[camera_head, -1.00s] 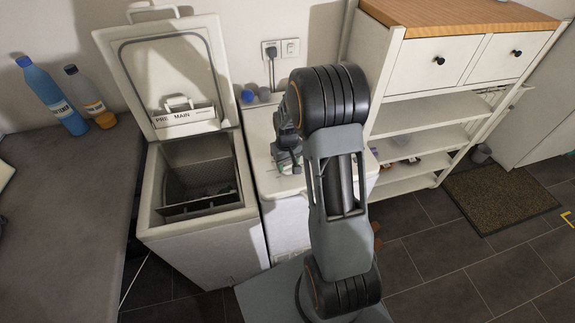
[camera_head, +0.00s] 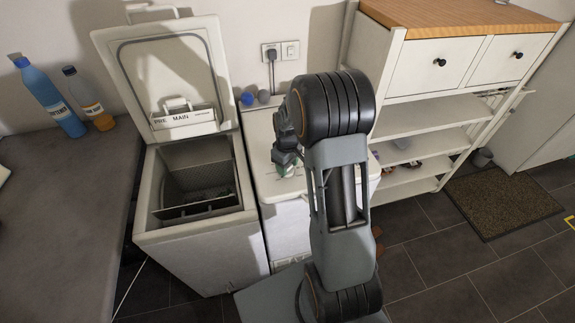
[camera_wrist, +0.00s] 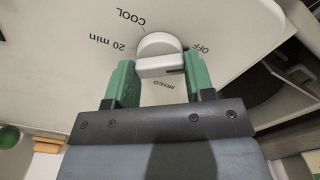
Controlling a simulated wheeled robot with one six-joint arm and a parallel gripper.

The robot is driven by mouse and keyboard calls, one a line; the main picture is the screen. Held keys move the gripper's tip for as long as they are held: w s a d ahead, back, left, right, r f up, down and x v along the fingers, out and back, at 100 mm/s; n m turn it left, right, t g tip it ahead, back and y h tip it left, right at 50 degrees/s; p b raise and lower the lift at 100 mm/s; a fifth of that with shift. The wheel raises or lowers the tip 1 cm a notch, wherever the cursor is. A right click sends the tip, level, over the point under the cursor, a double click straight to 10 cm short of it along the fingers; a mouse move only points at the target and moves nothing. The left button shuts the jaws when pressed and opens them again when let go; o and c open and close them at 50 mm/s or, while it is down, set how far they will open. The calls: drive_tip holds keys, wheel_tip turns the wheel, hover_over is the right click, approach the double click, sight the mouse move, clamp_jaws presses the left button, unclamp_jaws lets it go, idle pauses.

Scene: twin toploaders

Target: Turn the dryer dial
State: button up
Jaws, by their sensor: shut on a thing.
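The dryer (camera_head: 287,232) is the closed white machine right of the open toploader, partly hidden by my arm. Its white round dial (camera_wrist: 158,45) is in the wrist view, with a raised grip bar. COOL, 20 min, OFF and MIXED are printed around it. My gripper (camera_wrist: 160,72) has its green fingers shut on the dial, one on each side. I cannot tell for sure which label the dial points at. In the head view my gripper (camera_head: 285,163) is over the dryer top, and the dial is hard to make out.
The open washer (camera_head: 198,240) stands left of the dryer with its lid (camera_head: 168,75) up. A white shelf unit (camera_head: 425,115) stands right of the dryer.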

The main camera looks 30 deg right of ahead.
drive_tip(key=o, duration=0.9)
wheel_tip(320, 180, up, 14)
drive_tip(key=shift+f+b, duration=0.1)
drive_tip(key=shift+b, duration=0.45)
idle(0.4)
drive_tip(key=s+a+r+m+t, duration=0.1)
drive_tip(key=s+a, duration=0.2)
drive_tip(key=s, duration=0.2)
drive_tip(key=s+a+r+m+t, duration=0.1)
drive_tip(key=s+a+m, duration=0.1)
drive_tip(key=s, duration=0.4)
drive_tip(key=s+a+r+m+t, duration=0.1)
drive_tip(key=s+a+t, duration=0.1)
drive_tip(key=s+a, duration=0.2)
drive_tip(key=shift+s+r+m, duration=0.1)
drive_tip(key=shift+s+m, duration=0.3)
drive_tip(key=shift+s, duration=0.3)
